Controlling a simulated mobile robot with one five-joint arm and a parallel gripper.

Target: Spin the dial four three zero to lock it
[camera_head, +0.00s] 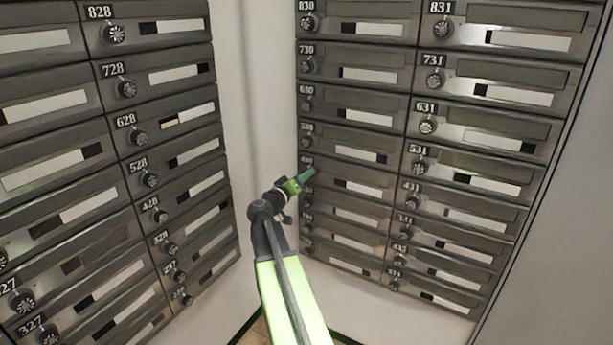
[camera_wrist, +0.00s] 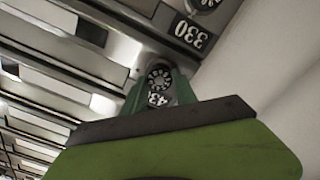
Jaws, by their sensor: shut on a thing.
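The dial of box 430 (camera_wrist: 160,76) is a small round dark knob with a light numbered face. In the wrist view it sits between the two green fingers of my gripper (camera_wrist: 159,86), which is shut on it.
The 330 plate (camera_wrist: 190,34) and its dial (camera_wrist: 206,3) are close by in the wrist view. In the head view dial 530 (camera_head: 307,142) is just above my gripper. A second bank of boxes stands left, with a bare white wall corner (camera_head: 245,110) between.

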